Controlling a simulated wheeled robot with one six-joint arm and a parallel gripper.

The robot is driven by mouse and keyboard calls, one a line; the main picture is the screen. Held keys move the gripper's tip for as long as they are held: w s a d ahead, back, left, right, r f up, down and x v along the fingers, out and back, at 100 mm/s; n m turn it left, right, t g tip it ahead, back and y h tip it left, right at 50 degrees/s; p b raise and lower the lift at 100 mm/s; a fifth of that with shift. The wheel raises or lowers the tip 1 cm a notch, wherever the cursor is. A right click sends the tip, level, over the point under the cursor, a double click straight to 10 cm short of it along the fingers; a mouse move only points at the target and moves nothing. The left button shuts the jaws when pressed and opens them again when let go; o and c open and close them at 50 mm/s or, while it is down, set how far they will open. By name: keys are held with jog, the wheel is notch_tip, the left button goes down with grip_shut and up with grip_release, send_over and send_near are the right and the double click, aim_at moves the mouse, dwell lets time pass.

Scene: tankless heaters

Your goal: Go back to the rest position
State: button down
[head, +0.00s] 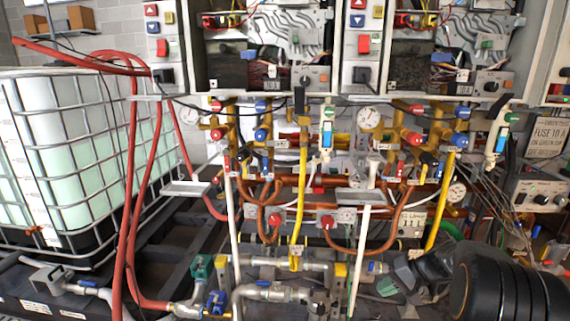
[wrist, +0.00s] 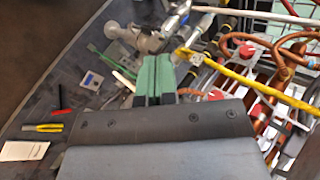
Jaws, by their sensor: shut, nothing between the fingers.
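My gripper (wrist: 155,78) shows in the wrist view with its two green fingers pressed together and nothing between them. In the head view my dark arm enters from the lower right, and my gripper (head: 388,287) points left, low in front of the pipework. It holds nothing. From these views I cannot tell how far the fingers are from the nearest pipes.
Two open heater units (head: 265,50) hang above copper pipes (head: 285,182) and coloured valves. A yellow pipe (wrist: 250,80) runs close right of my fingers. A white caged tank (head: 65,150) and red hoses (head: 130,200) stand left. Loose tools (wrist: 45,127) lie below.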

jog(key=s+a+r+n+h+p, duration=0.1)
jog(key=s+a+r+h+p, duration=0.2)
jog(key=s+r+p, duration=0.3)
jog(key=s+a+r+n+h+p, duration=0.2)
jog(key=s+a+r+p, duration=0.2)
jog(key=r, duration=0.7)
jog(key=s+a+r+n+t+h+p, duration=0.1)
jog(key=s+a+r+h+p, duration=0.2)
jog(key=s+r+p, duration=0.4)
notch_tip(320, 180, up, 2)
jog(key=shift+s+a+r+n+h+p, duration=0.15)
jog(key=shift+s+a+n+h+p, duration=0.2)
jog(key=shift+s+a, duration=0.35)
